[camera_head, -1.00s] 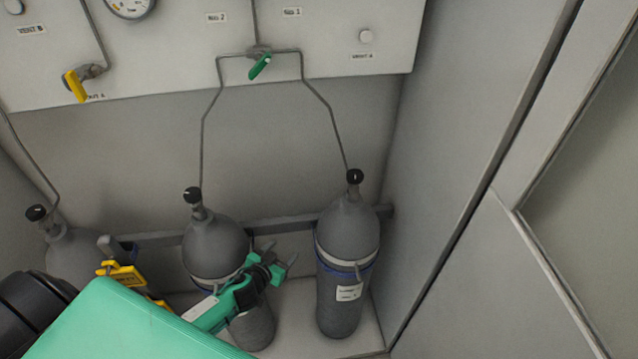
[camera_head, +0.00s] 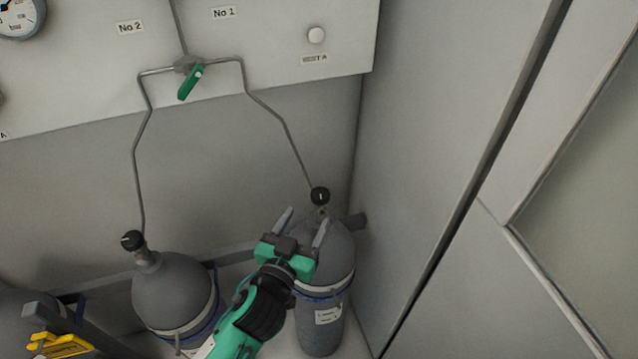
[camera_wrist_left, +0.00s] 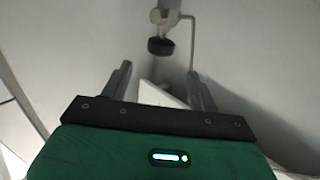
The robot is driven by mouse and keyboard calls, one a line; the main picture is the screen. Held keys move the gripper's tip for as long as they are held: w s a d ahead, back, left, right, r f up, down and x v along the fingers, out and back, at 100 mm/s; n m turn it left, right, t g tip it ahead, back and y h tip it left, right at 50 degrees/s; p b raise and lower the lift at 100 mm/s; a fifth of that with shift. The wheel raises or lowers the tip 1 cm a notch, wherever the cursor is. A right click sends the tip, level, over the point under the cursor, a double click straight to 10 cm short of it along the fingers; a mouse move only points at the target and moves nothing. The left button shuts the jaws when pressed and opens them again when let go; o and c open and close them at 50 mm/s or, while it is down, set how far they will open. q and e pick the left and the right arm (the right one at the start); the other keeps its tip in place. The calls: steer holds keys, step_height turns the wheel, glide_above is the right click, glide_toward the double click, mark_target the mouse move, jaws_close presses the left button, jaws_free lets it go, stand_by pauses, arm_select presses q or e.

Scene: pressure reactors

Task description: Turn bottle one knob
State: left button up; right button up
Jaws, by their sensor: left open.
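My left gripper (camera_head: 303,224) is green with grey fingers, open and empty, in front of the bottle's shoulder and just short of the knob. It covers part of the bottle. My right gripper is not in view.
Another grey bottle (camera_head: 170,295) with a black knob (camera_head: 133,240) stands to the left. A green valve handle (camera_head: 190,82) hangs on the wall panel above. A yellow part (camera_head: 62,345) is at lower left. A wall (camera_head: 440,150) closes the right side.

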mark_target(323, 188)
arm_select(q)
steer(key=p+x, duration=0.2)
steer(key=x, duration=0.7)
steer(key=shift+w+d+r+p, duration=0.1)
steer(key=shift+w+p, duration=0.05)
steer(key=shift+p, duration=0.15)
steer(key=shift+x, duration=0.8)
steer(key=c, duration=1)
